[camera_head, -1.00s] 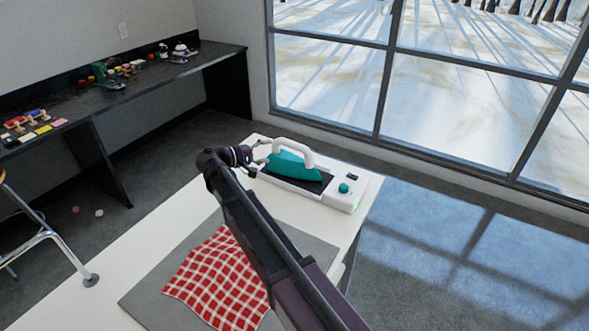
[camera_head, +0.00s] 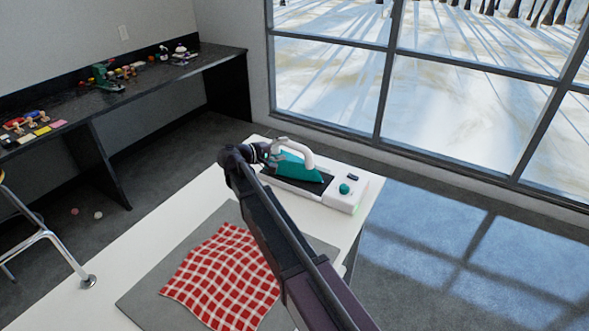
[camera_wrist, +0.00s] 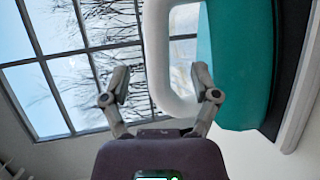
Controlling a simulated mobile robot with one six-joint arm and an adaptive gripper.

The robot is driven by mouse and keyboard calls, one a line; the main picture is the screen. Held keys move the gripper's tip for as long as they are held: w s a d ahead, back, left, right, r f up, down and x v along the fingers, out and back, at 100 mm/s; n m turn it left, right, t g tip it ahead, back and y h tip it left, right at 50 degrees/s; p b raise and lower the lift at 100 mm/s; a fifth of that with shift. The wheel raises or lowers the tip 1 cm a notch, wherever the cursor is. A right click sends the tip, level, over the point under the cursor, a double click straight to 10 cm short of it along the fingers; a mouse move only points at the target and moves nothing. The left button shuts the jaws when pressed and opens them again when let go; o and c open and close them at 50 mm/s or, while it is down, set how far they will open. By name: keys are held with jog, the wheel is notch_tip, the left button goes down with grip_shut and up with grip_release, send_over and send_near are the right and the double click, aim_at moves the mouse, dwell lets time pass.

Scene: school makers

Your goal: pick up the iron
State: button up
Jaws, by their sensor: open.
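The teal iron (camera_head: 304,171) with a white loop handle (camera_head: 299,145) rests on its white and black base (camera_head: 343,198) at the far end of the white table. My gripper (camera_head: 278,152) is at the left side of the iron, close to the handle, and partly hidden by my arm. In the wrist view my gripper (camera_wrist: 160,85) is open, and the handle (camera_wrist: 158,50) shows between and beyond its two fingers. The teal body (camera_wrist: 238,70) lies to the right of the right finger. I cannot tell whether a finger touches the handle.
A red checked cloth (camera_head: 222,280) lies on a grey mat (camera_head: 140,301) on the table (camera_head: 82,270). A dark workbench (camera_head: 100,106) with small items stands at the left wall. A stool (camera_head: 45,240) stands left of the table. Large windows (camera_head: 455,110) are behind.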

aim_at(291, 147)
jog(key=shift+b+x, duration=0.35)
jog(key=shift+x, duration=2.05)
jog(key=shift+r, duration=0.1)
grip_shut()
